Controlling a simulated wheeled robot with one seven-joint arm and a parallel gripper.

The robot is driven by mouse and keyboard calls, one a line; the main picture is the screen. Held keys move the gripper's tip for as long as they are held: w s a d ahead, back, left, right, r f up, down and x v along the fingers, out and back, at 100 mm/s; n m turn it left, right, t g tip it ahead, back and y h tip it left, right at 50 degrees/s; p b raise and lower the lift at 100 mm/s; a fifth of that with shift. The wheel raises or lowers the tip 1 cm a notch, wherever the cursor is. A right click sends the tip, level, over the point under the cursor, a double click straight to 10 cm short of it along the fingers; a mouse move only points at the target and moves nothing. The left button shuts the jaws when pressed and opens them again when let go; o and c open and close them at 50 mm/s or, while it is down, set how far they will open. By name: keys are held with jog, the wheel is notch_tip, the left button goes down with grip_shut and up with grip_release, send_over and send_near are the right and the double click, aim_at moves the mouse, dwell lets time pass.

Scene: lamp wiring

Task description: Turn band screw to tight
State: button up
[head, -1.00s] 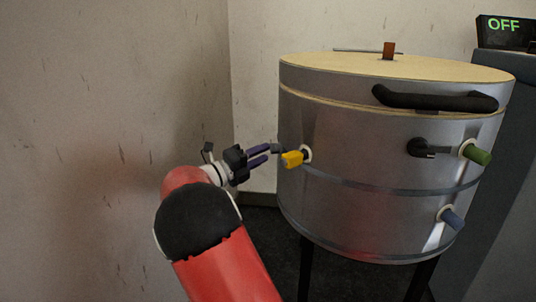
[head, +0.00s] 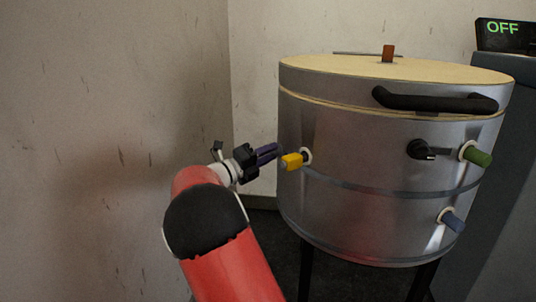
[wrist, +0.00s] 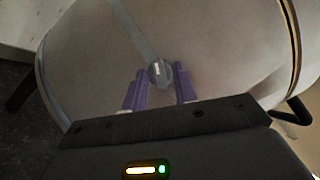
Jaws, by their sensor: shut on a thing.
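The band screw (wrist: 159,73) is a round grey head at the end of a flat metal band (wrist: 137,30) on the drum's side in the wrist view. My gripper (wrist: 162,84) has one purple finger on each side of it and is shut on it. In the head view my gripper (head: 276,152) reaches the left side of the steel drum (head: 350,150), just left of the yellow plug (head: 292,161). There the screw is hidden behind the fingers.
A green plug (head: 478,156), a blue plug (head: 453,220) and a black latch (head: 420,149) stick out on the drum's right. A black handle (head: 435,99) is on the lid's rim. A box reading OFF (head: 503,29) stands at back right. A wall (head: 110,120) is on the left.

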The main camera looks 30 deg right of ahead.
jog(key=shift+m+p, duration=0.35)
jog(key=shift+m, duration=0.05)
jog(key=shift+w+d+n+g+y+p, duration=0.15)
jog(key=shift+n+g+y+p, duration=1.1)
jog(key=shift+n, duration=4.2)
jog(key=shift+w+n+g+y+p, duration=0.25)
jog(key=shift+n+g+p, duration=1.05)
jog(key=shift+n+g, duration=2.95)
jog(key=shift+w+d+n+g+y+p, duration=0.15)
jog(key=shift+n+g+y+p, duration=0.95)
jog(key=shift+n, duration=5.5)
jog(key=shift+a+h, duration=0.1)
jog(key=shift+h, duration=0.2)
